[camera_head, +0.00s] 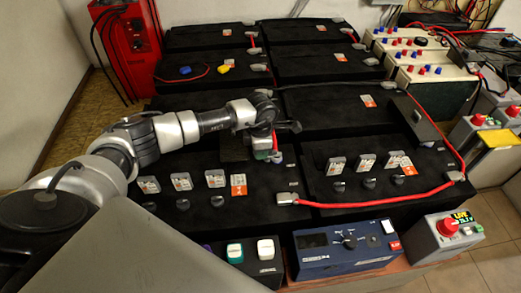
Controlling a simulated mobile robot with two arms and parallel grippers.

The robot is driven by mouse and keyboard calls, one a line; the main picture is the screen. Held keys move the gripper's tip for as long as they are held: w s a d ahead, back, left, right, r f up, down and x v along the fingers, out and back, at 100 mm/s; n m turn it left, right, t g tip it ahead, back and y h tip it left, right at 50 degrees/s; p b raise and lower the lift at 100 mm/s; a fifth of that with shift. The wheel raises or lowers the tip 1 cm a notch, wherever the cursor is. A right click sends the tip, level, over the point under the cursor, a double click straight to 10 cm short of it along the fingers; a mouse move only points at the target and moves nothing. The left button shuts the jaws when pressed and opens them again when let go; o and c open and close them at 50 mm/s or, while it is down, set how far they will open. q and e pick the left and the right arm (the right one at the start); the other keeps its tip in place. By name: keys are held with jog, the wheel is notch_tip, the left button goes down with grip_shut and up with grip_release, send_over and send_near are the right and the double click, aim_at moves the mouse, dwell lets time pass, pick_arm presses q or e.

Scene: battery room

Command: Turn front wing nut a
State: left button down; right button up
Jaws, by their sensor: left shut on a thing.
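My left gripper (272,150) reaches in from the left and points down at the back right corner of the front left battery (262,217). Its jaws are shut on a small part at that corner, which I take to be front wing nut a. The fingers mostly hide this part, so its shape and angle cannot be made out. A bit of grey-purple shows just beside the fingertips. My right gripper is not in view.
A red cable (400,202) runs from the front left battery's connector (288,199) across the front right battery (322,185). Tags and black caps stand on both tops. A blue tester (345,252) stands in front; a red charger (130,45) stands at back left.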

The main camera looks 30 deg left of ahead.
pick_arm(q)
jog(key=shift+r, duration=0.1)
jog(key=c, duration=1.4)
grip_release()
jog(key=shift+c, duration=0.2)
notch_tip(320, 180, up, 11)
jog(key=shift+b, duration=0.3)
